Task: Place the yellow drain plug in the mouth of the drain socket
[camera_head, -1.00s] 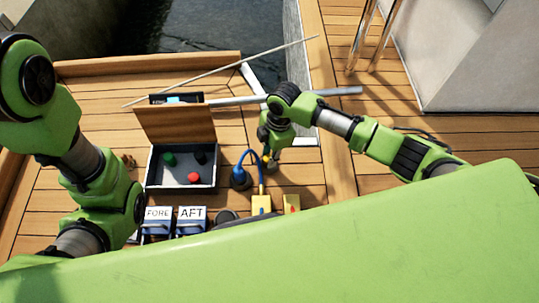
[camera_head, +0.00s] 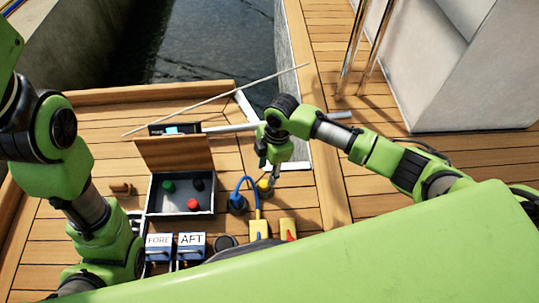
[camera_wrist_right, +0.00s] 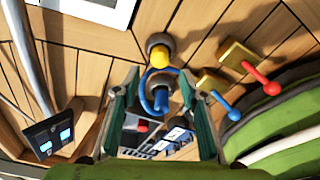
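The yellow drain plug (camera_head: 264,187) stands on the deck just below my right gripper (camera_head: 274,168) in the head view. In the right wrist view the plug (camera_wrist_right: 159,56) sits at the mouth of a grey, round drain socket (camera_wrist_right: 159,41). How deep it sits cannot be told. My right gripper (camera_wrist_right: 157,82) is open, its two fingers apart on either side of the view, with the plug beyond the tips and clear of them. My left arm is at the left of the head view; its gripper is not in view.
A blue plug with a blue hose (camera_head: 237,203) stands beside the drain plug. Yellow blocks with levers (camera_head: 287,228) are near. An open box (camera_head: 181,206) holds coloured knobs. FORE and AFT units (camera_head: 191,246) stand in front. A long pole (camera_head: 225,98) lies behind.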

